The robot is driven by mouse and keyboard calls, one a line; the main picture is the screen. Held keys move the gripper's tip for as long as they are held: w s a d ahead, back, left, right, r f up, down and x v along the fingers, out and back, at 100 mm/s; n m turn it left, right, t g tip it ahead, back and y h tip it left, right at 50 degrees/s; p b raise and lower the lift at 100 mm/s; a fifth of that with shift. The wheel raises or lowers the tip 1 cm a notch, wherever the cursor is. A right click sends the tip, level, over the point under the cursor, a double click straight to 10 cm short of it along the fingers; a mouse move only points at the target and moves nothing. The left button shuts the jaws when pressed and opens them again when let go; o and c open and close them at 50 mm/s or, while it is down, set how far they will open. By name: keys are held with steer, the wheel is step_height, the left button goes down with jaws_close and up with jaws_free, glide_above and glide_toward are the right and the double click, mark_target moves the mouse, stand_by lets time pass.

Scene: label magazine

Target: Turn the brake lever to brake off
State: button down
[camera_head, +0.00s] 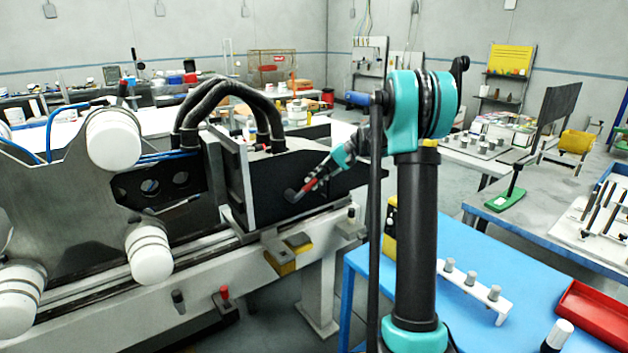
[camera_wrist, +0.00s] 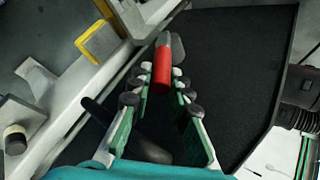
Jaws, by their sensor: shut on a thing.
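The brake lever's red grip (camera_wrist: 161,66) lies between my fingertips in the wrist view, with a grey end beyond it. In the head view the red grip (camera_head: 308,186) slants down left to a dark round end (camera_head: 291,195) against the black housing (camera_head: 270,180). My gripper (camera_head: 322,172) reaches it from the upper right; its fingers (camera_wrist: 157,84) are shut on the red grip. No brake on or off marking can be read.
A dark curved bar (camera_wrist: 125,132) shows below the fingers in the wrist view; I cannot tell what it belongs to. Thick black hoses (camera_head: 230,95) arch over the housing. A yellow block (camera_head: 281,262) sits on the machine's front rail. A blue table (camera_head: 450,320) stands at right.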

steer(key=shift+f, duration=0.1)
stand_by(0.3)
steer(key=c, duration=1.4)
jaws_free()
steer(key=v, duration=1.2)
steer(key=shift+w, duration=0.15)
